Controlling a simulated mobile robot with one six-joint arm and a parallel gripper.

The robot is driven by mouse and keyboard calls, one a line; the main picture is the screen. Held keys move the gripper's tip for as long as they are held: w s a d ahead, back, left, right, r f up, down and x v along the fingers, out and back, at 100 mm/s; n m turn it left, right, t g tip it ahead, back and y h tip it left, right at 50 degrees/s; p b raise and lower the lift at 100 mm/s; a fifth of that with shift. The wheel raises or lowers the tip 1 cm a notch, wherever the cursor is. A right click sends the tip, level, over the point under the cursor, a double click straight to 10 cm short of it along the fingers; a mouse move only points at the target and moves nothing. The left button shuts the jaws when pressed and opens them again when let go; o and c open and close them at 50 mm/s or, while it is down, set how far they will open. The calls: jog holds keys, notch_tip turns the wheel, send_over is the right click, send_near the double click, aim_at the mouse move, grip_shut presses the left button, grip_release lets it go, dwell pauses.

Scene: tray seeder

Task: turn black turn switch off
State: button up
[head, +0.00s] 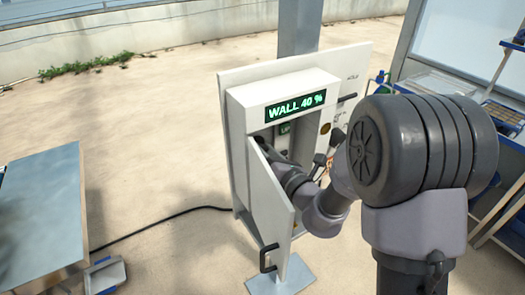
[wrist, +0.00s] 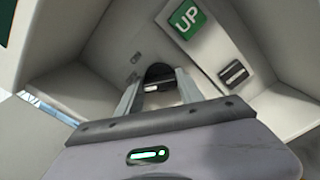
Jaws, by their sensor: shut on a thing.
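The black turn switch (wrist: 158,72) shows in the wrist view on the back wall inside the housing, as a dark round knob. My gripper (wrist: 160,84) reaches into the housing, with one finger on each side of the switch. It is shut on the switch. The knob's lower part is partly hidden between the fingers, and its pointer setting cannot be read. In the head view the gripper tip and the switch are hidden behind the open door and my wrist.
Inside are a green "UP" sign (wrist: 188,19) and a black slotted fitting (wrist: 234,73). Housing walls enclose the gripper closely.

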jog(key=shift+n, duration=0.5)
jog(key=o, duration=1.4)
jog(key=p+v, duration=1.4)
jog(key=v, duration=0.3)
jog(key=shift+s+d+p, duration=0.2)
jog(key=shift+p, duration=0.1)
